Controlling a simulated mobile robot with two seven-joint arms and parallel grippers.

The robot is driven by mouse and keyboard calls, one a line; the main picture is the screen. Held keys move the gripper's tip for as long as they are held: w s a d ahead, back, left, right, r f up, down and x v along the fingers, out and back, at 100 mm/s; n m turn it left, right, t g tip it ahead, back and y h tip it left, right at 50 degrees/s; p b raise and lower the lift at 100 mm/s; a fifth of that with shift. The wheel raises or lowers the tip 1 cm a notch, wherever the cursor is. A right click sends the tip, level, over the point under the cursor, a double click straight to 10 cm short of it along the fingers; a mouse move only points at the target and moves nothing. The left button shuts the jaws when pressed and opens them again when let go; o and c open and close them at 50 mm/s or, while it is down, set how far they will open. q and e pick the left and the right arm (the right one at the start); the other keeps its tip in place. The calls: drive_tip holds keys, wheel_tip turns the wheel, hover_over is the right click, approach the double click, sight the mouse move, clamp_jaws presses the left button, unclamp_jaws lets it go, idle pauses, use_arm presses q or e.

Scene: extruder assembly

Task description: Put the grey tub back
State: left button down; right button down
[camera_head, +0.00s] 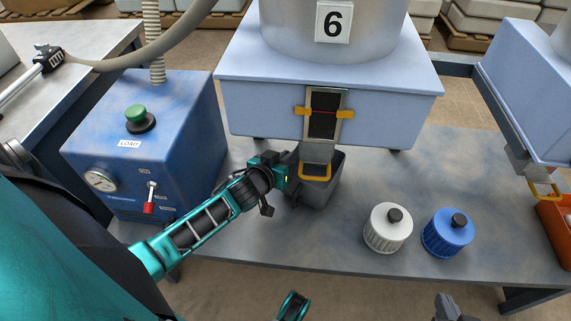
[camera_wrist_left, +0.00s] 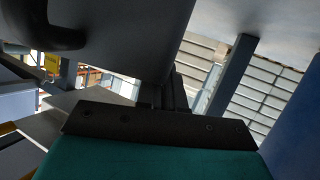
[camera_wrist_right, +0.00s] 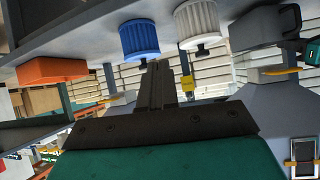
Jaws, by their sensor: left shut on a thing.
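The grey tub (camera_head: 320,192) is upright at the bench (camera_head: 400,285), under the chute (camera_head: 317,153) of the hopper marked 6. I cannot tell whether its base touches the bench. My left gripper (camera_head: 287,178) is at the tub's left side, shut on it. The tub's dark wall (camera_wrist_left: 120,50) fills the upper part of the left wrist view. The tub also shows at the top right of the right wrist view (camera_wrist_right: 262,32). My right gripper (camera_wrist_right: 156,85) is shut and empty, low in front of the bench; its tip (camera_head: 447,308) shows at the head view's bottom edge.
A white-ribbed jar (camera_head: 388,228) and a blue jar (camera_head: 447,234) with black knobs stand right of the tub. A blue box with a green LOAD button (camera_head: 140,119) stands left. An orange bin (camera_head: 556,230) is at the right edge. Bench between is clear.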

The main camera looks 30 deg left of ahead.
use_arm(q)
drive_tip(key=shift+f, duration=0.75)
drive_tip(key=shift+r, duration=0.15)
drive_tip(key=c, duration=1.3)
unclamp_jaws()
drive_tip(key=shift+o, duration=0.2)
use_arm(e)
drive_tip(key=shift+w+a, duration=0.1)
drive_tip(key=shift+a, duration=0.15)
